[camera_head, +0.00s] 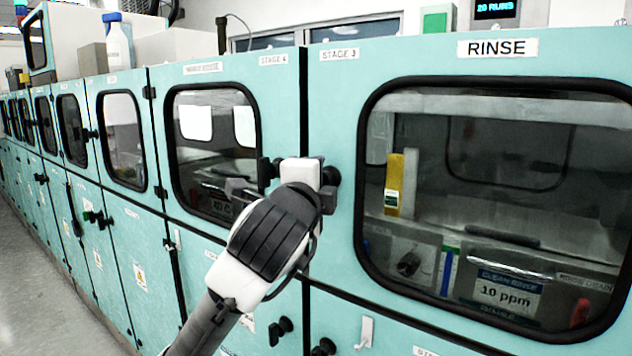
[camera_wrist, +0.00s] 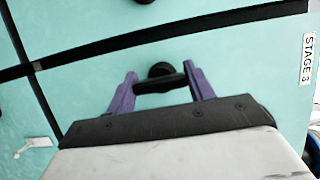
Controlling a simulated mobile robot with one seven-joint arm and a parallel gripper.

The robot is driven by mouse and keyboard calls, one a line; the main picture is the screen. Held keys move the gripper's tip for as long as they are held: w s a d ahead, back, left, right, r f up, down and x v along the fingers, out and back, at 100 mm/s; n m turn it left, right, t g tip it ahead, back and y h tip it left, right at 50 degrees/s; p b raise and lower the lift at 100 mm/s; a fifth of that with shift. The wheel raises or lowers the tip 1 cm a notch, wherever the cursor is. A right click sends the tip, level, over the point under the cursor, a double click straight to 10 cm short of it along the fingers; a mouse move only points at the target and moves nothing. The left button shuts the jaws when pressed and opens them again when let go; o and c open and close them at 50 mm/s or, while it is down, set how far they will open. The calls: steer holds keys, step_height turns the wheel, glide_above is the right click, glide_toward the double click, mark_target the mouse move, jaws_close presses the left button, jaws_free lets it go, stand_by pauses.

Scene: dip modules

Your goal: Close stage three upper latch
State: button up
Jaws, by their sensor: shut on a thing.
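The stage three upper latch is a black round knob with a short bar handle (camera_wrist: 160,83), on the teal stage three door left of the rinse window. In the wrist view its bar lies roughly along the black door seam, on the stage three side and not across it. My gripper (camera_wrist: 160,73) has its two purple fingers at the bar's two ends, shut on it. In the head view my gripper (camera_head: 318,172) is at the latch (camera_head: 331,177), whose left part is hidden by the gripper. The "STAGE 3" label (camera_head: 339,55) is above it.
The stage four door (camera_head: 285,115) is to the left across the seam, with a black latch part beside my gripper. The rinse window (camera_head: 480,200) is to the right. Lower black knobs (camera_head: 322,347) and a white hook (camera_head: 366,332) stick out below.

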stand_by(0.3)
steer(key=o, duration=1)
steer(key=shift+s, duration=0.15)
steer(key=b+v, duration=0.3)
steer(key=v, duration=1)
steer(key=shift+s, duration=0.3)
